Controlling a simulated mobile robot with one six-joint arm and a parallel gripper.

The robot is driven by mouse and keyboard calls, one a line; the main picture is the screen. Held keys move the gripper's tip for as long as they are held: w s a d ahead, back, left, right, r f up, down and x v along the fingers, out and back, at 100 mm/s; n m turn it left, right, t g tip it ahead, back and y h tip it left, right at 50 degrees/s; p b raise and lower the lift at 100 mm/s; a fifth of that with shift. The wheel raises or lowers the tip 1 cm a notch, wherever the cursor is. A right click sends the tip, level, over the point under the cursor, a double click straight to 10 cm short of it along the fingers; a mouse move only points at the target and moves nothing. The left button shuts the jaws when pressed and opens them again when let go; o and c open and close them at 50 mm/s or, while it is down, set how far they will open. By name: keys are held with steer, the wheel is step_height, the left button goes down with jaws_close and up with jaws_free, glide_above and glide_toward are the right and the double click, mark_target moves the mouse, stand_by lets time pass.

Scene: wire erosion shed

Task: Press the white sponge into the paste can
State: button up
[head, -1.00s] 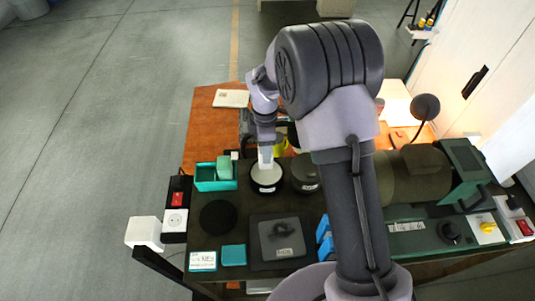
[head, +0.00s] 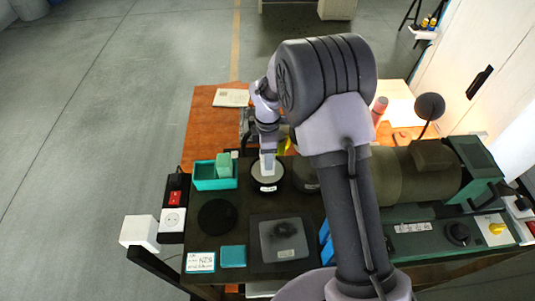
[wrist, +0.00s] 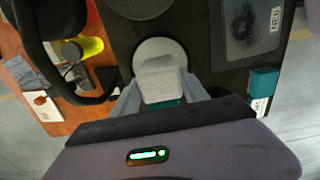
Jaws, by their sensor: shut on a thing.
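My gripper (head: 268,163) is shut on the white sponge and points down over the paste can (head: 267,188). The can is round and dark, with a pale label and pale paste inside. In the wrist view the white sponge (wrist: 161,80) is a pale block between the two grey fingers. It covers part of the can's pale round opening (wrist: 158,46) behind it. I cannot tell whether the sponge touches the paste.
A second dark round can (head: 304,176) stands close on the right, partly behind my arm. A teal bin (head: 215,184) with a green block stands left. A dark disc (head: 217,216) and a grey square plate (head: 284,240) lie nearer. A green machine (head: 430,235) fills the right.

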steer(key=shift+f+b, duration=0.4)
steer(key=shift+f, duration=0.15)
stand_by(1.4)
steer(key=shift+r, duration=0.1)
step_height(320, 180, up, 7)
steer(key=p, duration=0.5)
stand_by(0.5)
